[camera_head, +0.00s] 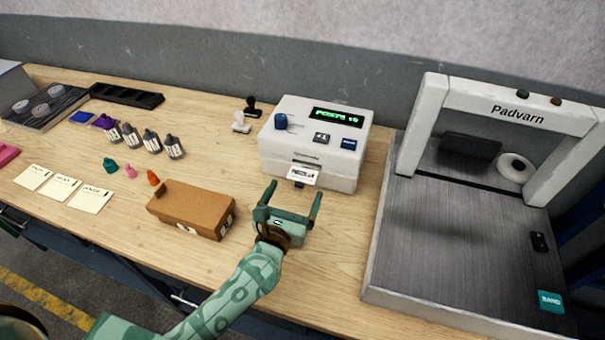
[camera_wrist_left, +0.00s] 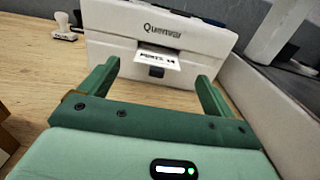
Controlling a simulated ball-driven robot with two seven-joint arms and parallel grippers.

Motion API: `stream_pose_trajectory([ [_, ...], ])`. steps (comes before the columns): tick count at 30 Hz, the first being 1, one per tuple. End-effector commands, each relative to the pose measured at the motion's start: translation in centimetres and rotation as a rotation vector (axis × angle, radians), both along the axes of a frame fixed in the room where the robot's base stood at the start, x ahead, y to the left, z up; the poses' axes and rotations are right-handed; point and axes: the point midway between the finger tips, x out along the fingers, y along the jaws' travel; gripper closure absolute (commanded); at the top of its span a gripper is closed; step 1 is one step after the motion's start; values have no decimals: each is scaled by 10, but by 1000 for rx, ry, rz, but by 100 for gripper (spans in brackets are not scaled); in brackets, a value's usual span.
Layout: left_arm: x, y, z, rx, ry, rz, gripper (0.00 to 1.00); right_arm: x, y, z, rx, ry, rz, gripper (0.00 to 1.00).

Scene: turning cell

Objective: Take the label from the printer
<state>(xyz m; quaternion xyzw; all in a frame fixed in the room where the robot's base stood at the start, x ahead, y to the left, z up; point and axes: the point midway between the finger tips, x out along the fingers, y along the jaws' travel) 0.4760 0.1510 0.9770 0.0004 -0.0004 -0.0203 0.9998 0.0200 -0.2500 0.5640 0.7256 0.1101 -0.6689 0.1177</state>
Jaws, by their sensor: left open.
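The white label printer (camera_head: 315,140) stands on the wooden table near the middle, with a green display on top; its front shows in the left wrist view (camera_wrist_left: 110,52). A white printed label (camera_head: 303,174) sticks out of the slot in its front; the label also shows in the left wrist view (camera_wrist_left: 158,58). My left gripper (camera_head: 293,192) is open and empty in front of the printer, its fingers pointing at it. In the left wrist view the label lies between and beyond the two fingers (camera_wrist_left: 155,75), apart from them. My right gripper is not in view.
A brown cardboard box (camera_head: 190,212) sits left of my gripper. Two stamps (camera_head: 247,113) stand behind and left of the printer. The large Padvarn machine (camera_head: 440,240) is to the right. Several small bottles (camera_head: 151,141) and cards (camera_head: 63,187) are at left.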

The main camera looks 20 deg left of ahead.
Motion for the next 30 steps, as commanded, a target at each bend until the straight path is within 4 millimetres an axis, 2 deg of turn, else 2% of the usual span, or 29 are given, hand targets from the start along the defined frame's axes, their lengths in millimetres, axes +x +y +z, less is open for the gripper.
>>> stream_pose_trajectory([
  [3,22,2,-6,-1,-2,1,11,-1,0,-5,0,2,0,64],
  [6,35,1,-5,0,-1,1,11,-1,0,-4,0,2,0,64],
  [14,41,1,-5,-1,0,1,11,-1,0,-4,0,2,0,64],
  [15,40,1,-5,-1,0,1,14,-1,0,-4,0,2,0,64],
  [20,40,1,-5,-1,0,1,58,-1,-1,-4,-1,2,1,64],
  [30,40,1,-4,-1,0,1,59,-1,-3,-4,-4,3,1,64],
])
